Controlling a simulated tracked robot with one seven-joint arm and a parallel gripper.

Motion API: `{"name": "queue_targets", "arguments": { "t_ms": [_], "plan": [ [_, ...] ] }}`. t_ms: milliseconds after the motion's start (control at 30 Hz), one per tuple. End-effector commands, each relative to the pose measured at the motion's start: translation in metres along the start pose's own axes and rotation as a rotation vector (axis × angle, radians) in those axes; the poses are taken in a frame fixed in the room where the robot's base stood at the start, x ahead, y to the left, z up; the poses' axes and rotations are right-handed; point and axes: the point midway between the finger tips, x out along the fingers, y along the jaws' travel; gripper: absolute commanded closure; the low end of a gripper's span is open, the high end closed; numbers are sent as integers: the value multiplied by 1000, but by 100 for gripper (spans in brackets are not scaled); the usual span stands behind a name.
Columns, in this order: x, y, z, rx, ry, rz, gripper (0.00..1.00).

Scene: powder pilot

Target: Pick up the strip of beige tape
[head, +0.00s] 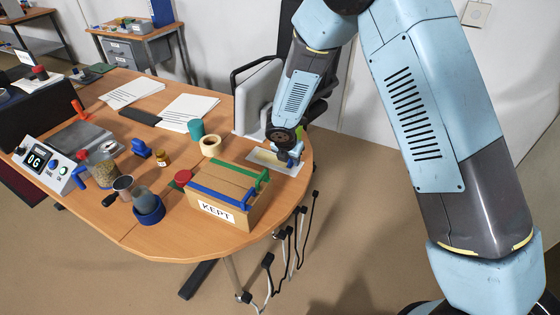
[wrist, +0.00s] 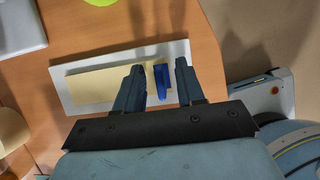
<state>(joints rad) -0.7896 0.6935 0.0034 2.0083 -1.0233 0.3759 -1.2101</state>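The beige tape strip (head: 268,157) lies flat on a white plate (head: 290,168) near the table's far right edge. In the wrist view the strip (wrist: 98,86) runs left to right on the white plate (wrist: 62,98), with an upright blue tab (wrist: 161,80) at its right end. My gripper (wrist: 159,68) is open, with one finger on each side of the blue tab. A gap shows on both sides of the tab. In the head view my gripper (head: 288,159) is low over the plate's right part and hides some of it.
A beige tape roll (head: 210,145) and a teal cup (head: 196,129) stand left of the plate. A box marked KEPT (head: 216,210) with blue and green bars stands in front. A white panel (head: 260,97) rises behind. The table edge is close on the right.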

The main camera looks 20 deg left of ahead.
Motion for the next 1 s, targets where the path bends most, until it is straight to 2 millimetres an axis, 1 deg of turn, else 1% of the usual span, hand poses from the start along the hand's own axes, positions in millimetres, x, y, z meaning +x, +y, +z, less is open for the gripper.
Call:
{"name": "queue_targets", "arguments": {
  "t_ms": [67, 100, 400, 500, 1000],
  "plan": [
    [0, 0, 0, 0, 0, 0, 62],
    [0, 0, 0, 0, 0, 0, 64],
    [0, 0, 0, 0, 0, 0, 92],
    [0, 0, 0, 0, 0, 0, 100],
    [-1, 0, 0, 0, 0, 0, 100]
  ]
}}
